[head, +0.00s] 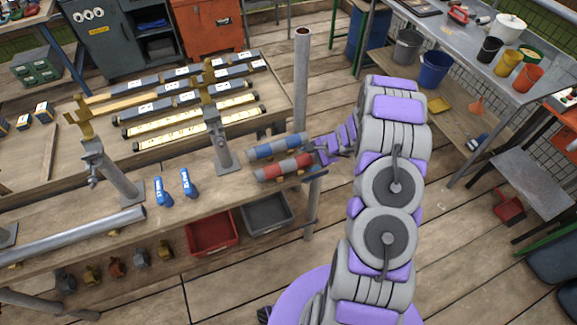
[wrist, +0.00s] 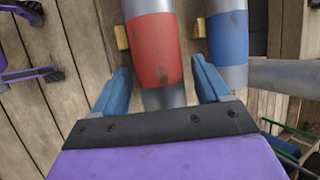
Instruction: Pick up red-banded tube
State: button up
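The red-banded tube (head: 284,167) is a grey pipe with a red band, lying on the front right end of the wooden bench. In the wrist view its red band (wrist: 155,50) is in the middle, with its near grey end running under my gripper's dark bar. My gripper (head: 325,150) is at the right end of the tube. In the wrist view its two blue fingers (wrist: 161,66) are open, one on each side of the tube, with small gaps visible. Whether the fingertips reach down beside the tube is hard to tell.
A blue-banded tube (head: 278,146) lies parallel just behind the red one, close to my right finger in the wrist view (wrist: 228,38). A grey post (head: 218,140) stands left of the tubes, and a tall pipe (head: 301,80) rises behind them. Red (head: 212,234) and grey bins (head: 267,214) sit below.

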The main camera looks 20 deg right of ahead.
jog(key=shift+a, duration=0.3)
jog(key=shift+c, duration=1.4)
jog(key=shift+d, duration=0.35)
jog(key=c, duration=0.8)
jog(key=shift+c, duration=0.9)
jog(key=shift+a, duration=0.1)
jog(key=shift+r, duration=0.1)
jog(key=shift+r, duration=0.55)
notch_tip(320, 180, up, 3)
jog(key=shift+p, duration=0.75)
jog(key=s+a, duration=0.3)
jog(key=s, duration=0.4)
jog(key=s+a, duration=0.4)
jog(key=s, duration=0.3)
jog(key=shift+s+r, duration=0.2)
jog(key=shift+r, duration=0.2)
jog(key=shift+d, duration=0.1)
